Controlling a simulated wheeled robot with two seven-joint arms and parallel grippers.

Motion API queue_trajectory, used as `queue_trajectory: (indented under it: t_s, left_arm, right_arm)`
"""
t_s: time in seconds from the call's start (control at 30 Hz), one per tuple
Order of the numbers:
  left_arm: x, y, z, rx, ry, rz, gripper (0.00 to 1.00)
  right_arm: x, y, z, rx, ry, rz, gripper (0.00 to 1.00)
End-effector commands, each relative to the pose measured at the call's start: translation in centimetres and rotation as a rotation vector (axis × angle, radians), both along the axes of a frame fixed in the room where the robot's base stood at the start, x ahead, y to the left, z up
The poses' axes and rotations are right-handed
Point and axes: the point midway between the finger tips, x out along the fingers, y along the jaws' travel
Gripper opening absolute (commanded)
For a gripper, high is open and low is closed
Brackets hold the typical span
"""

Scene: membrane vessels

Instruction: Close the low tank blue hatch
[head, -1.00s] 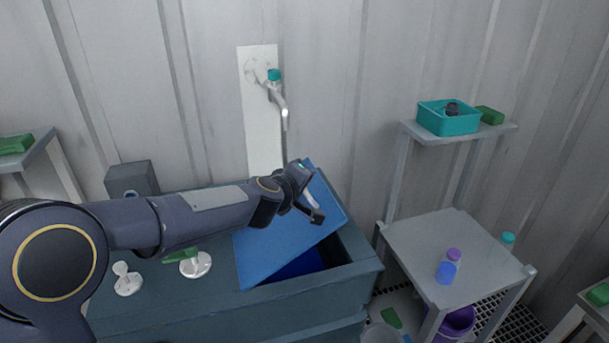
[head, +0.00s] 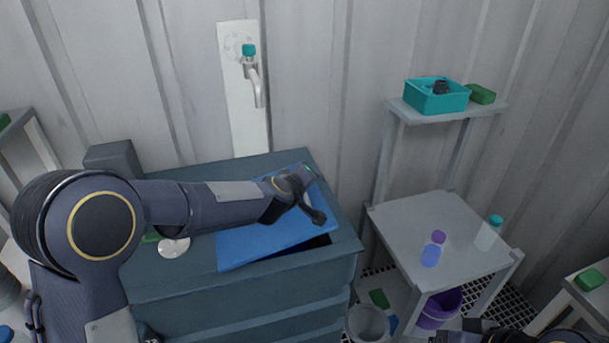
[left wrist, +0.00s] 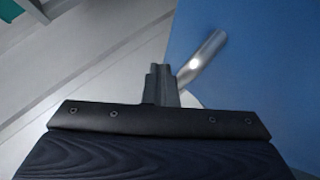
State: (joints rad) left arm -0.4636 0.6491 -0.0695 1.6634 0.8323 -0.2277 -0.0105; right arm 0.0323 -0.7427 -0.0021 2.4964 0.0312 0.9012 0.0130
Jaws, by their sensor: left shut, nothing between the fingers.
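The blue hatch (head: 262,243) lies tilted over the opening of the low dark teal tank (head: 190,284). A narrow dark gap shows beneath its right front edge. My left gripper (head: 318,216) is shut and empty at the right part of the hatch, and my arm hides part of its back half. In the left wrist view, the shut fingertips (left wrist: 160,78) are beside a metal handle (left wrist: 205,55) on the blue hatch (left wrist: 262,60). I cannot tell whether they touch it. My right gripper is not clearly seen.
A tap (head: 252,75) is on a white wall panel behind the tank. A grey shelf stand (head: 400,222) at right holds bottles and a teal bin (head: 437,98). A grey bucket (head: 368,325) and a purple bucket (head: 438,312) are on the floor between.

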Motion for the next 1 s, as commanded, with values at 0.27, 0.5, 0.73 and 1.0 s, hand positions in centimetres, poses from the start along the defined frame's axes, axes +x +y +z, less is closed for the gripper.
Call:
queue_trajectory:
  t_s: [0.27, 0.5, 0.73, 1.0]
  left_arm:
    - [0.2, -0.5, -3.4, 0.002, 0.002, 0.001, 0.00]
    - [0.3, -0.9, -4.6, 0.000, 0.001, 0.001, 0.00]
    - [0.3, -1.0, -4.8, 0.000, 0.001, 0.001, 0.00]
    - [0.3, -1.0, -4.7, 0.000, 0.000, 0.002, 0.00]
  right_arm:
    - [0.0, 0.0, -1.5, 0.000, 0.000, 0.000, 0.76]
    - [0.0, 0.0, -2.1, 0.000, 0.000, 0.000, 0.76]
    - [0.0, 0.0, -2.1, 0.000, 0.000, 0.000, 0.76]
    - [0.0, 0.0, -2.1, 0.000, 0.000, 0.000, 0.76]
